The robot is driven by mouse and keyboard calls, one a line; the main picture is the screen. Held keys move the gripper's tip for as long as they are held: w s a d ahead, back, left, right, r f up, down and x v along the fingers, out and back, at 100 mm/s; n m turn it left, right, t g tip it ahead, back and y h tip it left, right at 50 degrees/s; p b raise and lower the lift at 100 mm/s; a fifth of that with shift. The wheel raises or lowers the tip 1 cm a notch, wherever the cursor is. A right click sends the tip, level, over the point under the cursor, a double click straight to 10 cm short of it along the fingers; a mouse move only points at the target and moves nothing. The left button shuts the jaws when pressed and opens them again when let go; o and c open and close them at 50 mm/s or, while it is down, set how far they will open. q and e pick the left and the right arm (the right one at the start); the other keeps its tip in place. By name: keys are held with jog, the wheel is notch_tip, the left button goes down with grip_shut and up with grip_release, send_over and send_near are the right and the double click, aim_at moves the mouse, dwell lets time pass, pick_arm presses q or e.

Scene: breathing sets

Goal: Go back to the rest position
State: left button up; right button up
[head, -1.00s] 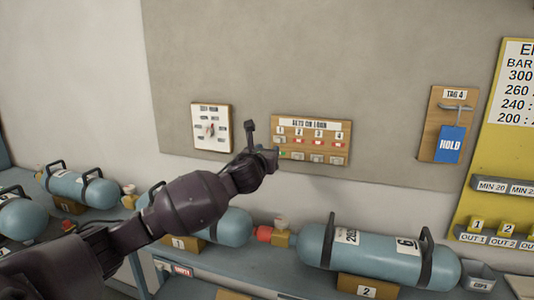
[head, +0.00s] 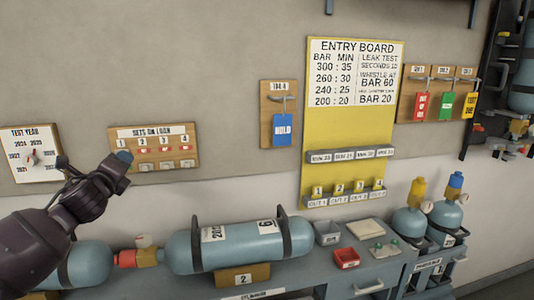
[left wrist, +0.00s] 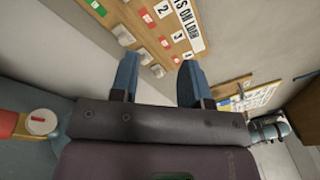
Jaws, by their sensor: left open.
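My left gripper (head: 122,160) is raised in front of the wall, at the lower left corner of the "SETS ON LOAN" board (head: 152,147) in the head view. In the left wrist view its two blue fingertips (left wrist: 157,82) stand apart with nothing between them. The board (left wrist: 160,25) shows beyond the fingers, with its numbered row, coloured markers and small grey blocks. Whether a finger touches the board cannot be told. My right gripper is not in view.
A blue cylinder (head: 195,250) numbered 6 lies on the bench below. A test-year dial board (head: 30,153) hangs at left. A yellow entry board (head: 349,180), a blue HOLD tag (head: 282,130) and upright cylinders (head: 447,213) are to the right. A red tray (head: 346,258) sits on the bench.

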pick_arm(q)
jog(key=s+d+f+n+g+h, duration=0.1)
jog(key=s+d+f+n, duration=0.3)
jog(key=f, duration=0.3)
jog(key=s+d+f+n+h, duration=0.2)
jog(key=s+f+n, duration=0.2)
jog(key=f+n, duration=0.25)
jog(key=s+d+f+n+g+h, duration=0.1)
jog(key=s+d+f+n, duration=0.25)
jog(key=f, duration=0.35)
jog(key=s+f+n+g+y, duration=0.1)
jog(key=s+f+n, duration=0.4)
jog(key=s+f, duration=0.6)
jog(key=s+f+n+g+y, duration=0.2)
jog(key=s+f+n, duration=0.3)
jog(key=s+f, duration=0.5)
jog(key=s+g, duration=0.1)
jog(key=s, duration=0.5)
jog(key=shift+d+f+g, duration=0.15)
jog(key=shift+f+g, duration=0.2)
jog(key=shift+g, duration=0.05)
jog(key=shift+s, duration=0.1)
